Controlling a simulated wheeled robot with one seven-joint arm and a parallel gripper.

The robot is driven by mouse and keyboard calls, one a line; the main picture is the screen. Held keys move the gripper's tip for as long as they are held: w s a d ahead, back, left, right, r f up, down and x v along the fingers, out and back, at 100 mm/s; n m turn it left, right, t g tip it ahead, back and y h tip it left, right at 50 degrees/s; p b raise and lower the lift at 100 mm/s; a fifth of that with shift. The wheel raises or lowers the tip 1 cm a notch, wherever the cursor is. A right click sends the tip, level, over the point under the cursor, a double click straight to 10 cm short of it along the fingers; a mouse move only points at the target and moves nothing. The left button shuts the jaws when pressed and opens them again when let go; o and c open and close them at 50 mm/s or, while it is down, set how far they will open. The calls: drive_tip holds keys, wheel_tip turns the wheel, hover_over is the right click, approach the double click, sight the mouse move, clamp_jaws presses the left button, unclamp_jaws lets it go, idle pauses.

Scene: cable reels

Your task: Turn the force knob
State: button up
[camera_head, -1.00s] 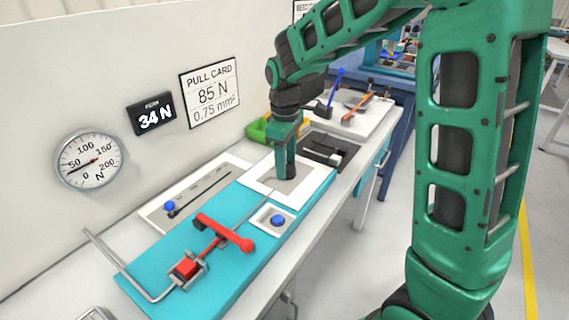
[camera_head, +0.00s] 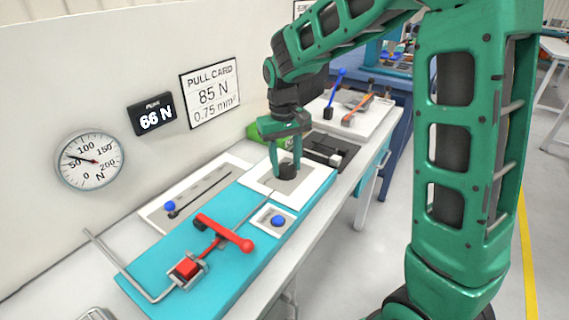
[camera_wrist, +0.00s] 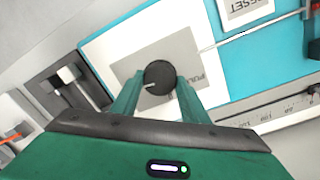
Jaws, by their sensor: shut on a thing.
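The force knob is a dark round knob (camera_wrist: 160,78) with a white mark, on a grey square in a white plate (camera_wrist: 112,52). In the wrist view the two green fingers of my gripper (camera_wrist: 161,88) stand on either side of it and are shut on it. In the head view my gripper (camera_head: 286,164) points down over the knob (camera_head: 286,171). The digital display (camera_head: 156,115) reads 66 N. The dial gauge (camera_head: 89,160) has its needle a little above 50. The pull card (camera_head: 211,94) reads 85 N, 0.75 mm².
A turquoise board (camera_head: 163,259) carries a red-handled clamp (camera_head: 224,232) and a blue button (camera_head: 277,221). A slider with a blue ball (camera_head: 169,206) lies behind it. The white wall is close behind the bench.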

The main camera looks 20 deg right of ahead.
sight(284, 167)
drive_tip(key=shift+w+r, duration=0.15)
drive_tip(key=shift+w, duration=0.05)
idle(0.4)
drive_tip(key=o, duration=1)
drive_tip(key=shift+o, duration=0.3)
drive_tip(key=shift+s, duration=0.1)
wheel_tip(284, 167, up, 10)
drive_tip(key=shift+a+r, duration=0.25)
